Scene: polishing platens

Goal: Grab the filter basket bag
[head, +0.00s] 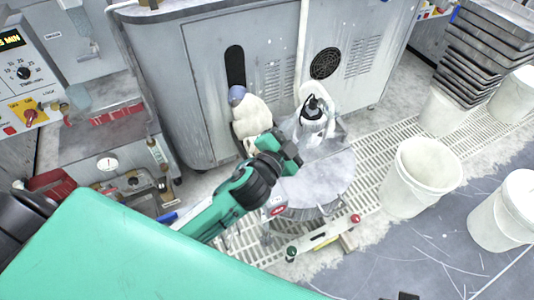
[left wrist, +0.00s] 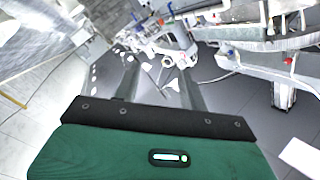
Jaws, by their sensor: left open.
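A pale cream bag-like thing (head: 252,116), which looks like the filter basket bag, rests against the grey machine's front, with a blue-purple rounded piece at its upper left. My left gripper (head: 287,150) is just below and to the right of it in the head view. The green gripper partly covers what lies behind it, and I cannot tell whether it touches the bag. In the left wrist view my left gripper's two fingers (left wrist: 160,88) are apart, with nothing clearly held between them. My right gripper does not show.
White buckets (head: 420,172) stand at the right, with stacked dark trays (head: 484,45) behind. The grey machine (head: 185,80) blocks the back.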

